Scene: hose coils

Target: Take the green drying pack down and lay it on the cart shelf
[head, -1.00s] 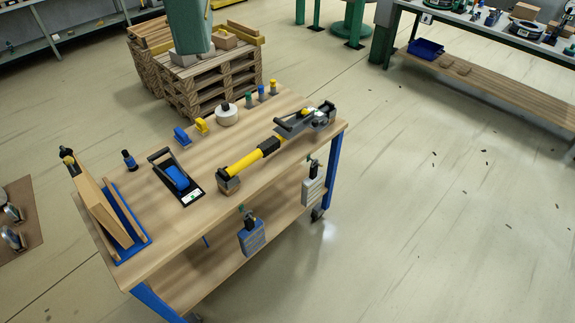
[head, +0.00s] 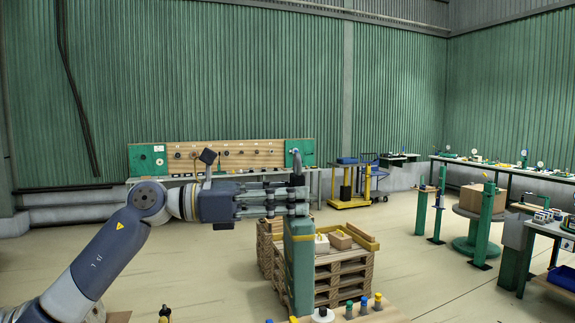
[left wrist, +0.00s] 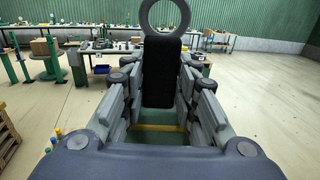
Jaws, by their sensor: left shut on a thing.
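The green drying pack (head: 299,268) hangs upright below my left gripper (head: 292,207) in the head view, with a yellow band near its top. My left gripper is shut on the pack's dark upper part. In the left wrist view the jaws (left wrist: 160,100) close around a black neck (left wrist: 161,72) with a grey ring (left wrist: 165,14) above it. The green pack with its yellow band (left wrist: 160,127) shows below, between the fingers. Only the wooden top of the cart (head: 392,313) shows, at the bottom edge; its shelf is out of view. My right gripper is not in view.
Stacked pallets (head: 336,275) with a small box stand behind the pack. Colored bottles (head: 364,303) stand on the cart top. A yellow trolley (head: 350,190), green posts (head: 487,225) and benches stand farther back. Open floor lies to the left and right.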

